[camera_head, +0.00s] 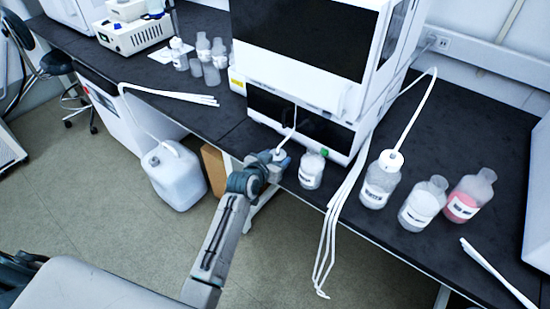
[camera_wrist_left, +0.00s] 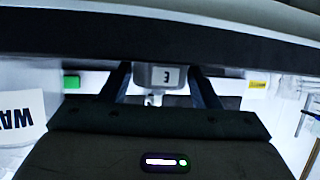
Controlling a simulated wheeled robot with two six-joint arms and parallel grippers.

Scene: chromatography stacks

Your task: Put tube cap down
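My left gripper (camera_head: 276,162) is at the black bench's front edge, below the white instrument. A white tube cap (camera_head: 279,155) with a white tube rising from it sits at its fingertips. The cap's lower part is hidden by the gripper. A labelled white bottle (camera_head: 311,171) stands just to the right of the gripper. My right gripper is not in view.
A capped bottle with a tube (camera_head: 380,180), a white bottle (camera_head: 422,204) and a pinkish bottle (camera_head: 470,195) stand to the right. Loose white tubes (camera_head: 335,215) hang over the bench edge. A jug (camera_head: 174,175) stands on the floor. A green item (camera_head: 323,152) is by the near bottle.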

